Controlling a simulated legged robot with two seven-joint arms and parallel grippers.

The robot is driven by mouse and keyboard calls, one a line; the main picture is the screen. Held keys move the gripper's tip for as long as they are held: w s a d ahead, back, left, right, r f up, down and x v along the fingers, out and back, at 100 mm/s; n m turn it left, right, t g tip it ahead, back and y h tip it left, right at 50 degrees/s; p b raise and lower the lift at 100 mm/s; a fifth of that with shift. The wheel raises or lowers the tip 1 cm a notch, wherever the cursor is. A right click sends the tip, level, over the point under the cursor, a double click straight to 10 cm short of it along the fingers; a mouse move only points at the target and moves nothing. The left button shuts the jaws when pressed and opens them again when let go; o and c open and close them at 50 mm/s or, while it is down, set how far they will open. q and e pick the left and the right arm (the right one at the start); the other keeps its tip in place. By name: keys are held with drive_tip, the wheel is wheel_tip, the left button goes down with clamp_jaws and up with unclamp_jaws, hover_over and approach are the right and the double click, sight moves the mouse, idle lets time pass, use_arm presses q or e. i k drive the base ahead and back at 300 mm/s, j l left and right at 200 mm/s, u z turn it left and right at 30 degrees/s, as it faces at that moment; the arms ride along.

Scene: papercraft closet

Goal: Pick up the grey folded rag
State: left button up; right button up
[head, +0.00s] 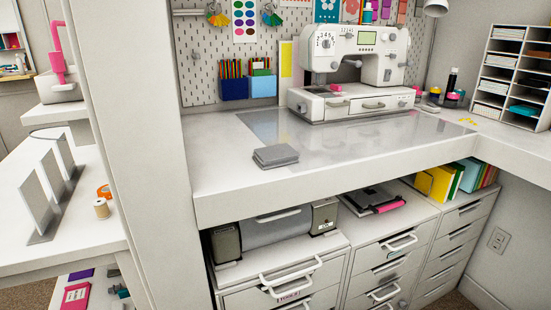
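The grey folded rag (276,156) lies flat on the white countertop (225,181), near its front edge and left of the middle of the head view. It looks like a small stack of folded layers. Nothing touches it from above. Neither of my grippers shows in the head view.
A white sewing machine (355,75) stands behind and right of the rag. A white wall edge (135,130) rises to the left. Drawers (385,255) and a grey die-cutting machine (277,226) sit below the counter. The counter around the rag is clear.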

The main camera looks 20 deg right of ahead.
sight(281, 154)
drive_tip(key=i+j+z, duration=0.2)
drive_tip(key=j, duration=0.4)
drive_tip(key=i+j+z, duration=0.3)
drive_tip(key=j, duration=0.2)
